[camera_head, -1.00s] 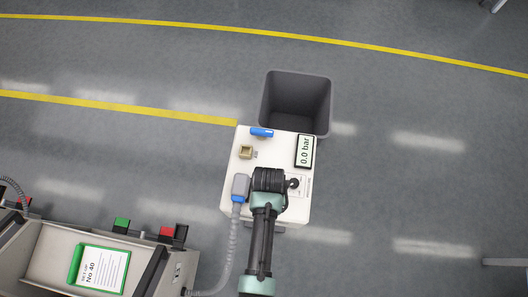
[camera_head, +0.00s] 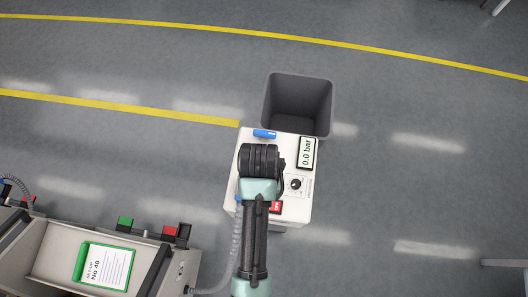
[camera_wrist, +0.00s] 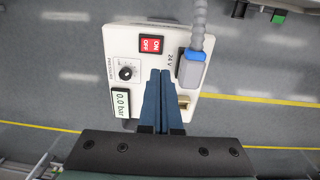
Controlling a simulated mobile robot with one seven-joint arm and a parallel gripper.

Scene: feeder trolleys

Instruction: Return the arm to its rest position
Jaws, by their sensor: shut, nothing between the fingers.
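My gripper (camera_wrist: 163,72) shows in the wrist view with its two blue-grey fingers closed together and nothing between them. It is over the white control box, and I cannot tell its height above it. In the head view my arm covers the left and middle of the white control box (camera_head: 296,222), and the fingertips are hidden there. The box carries a 0.0 bar display (camera_head: 307,153), a black knob (camera_head: 295,183), a red switch (camera_head: 276,207) and a blue handle (camera_head: 264,134). In the wrist view the grey-blue plug (camera_wrist: 191,69) sits at the 24 V socket.
A dark grey open bin (camera_head: 297,104) stands just behind the box. A trolley (camera_head: 52,255) with a green-framed card (camera_head: 103,266) and green and red blocks is at lower left. A grey hose (camera_head: 217,282) runs from it toward the box.

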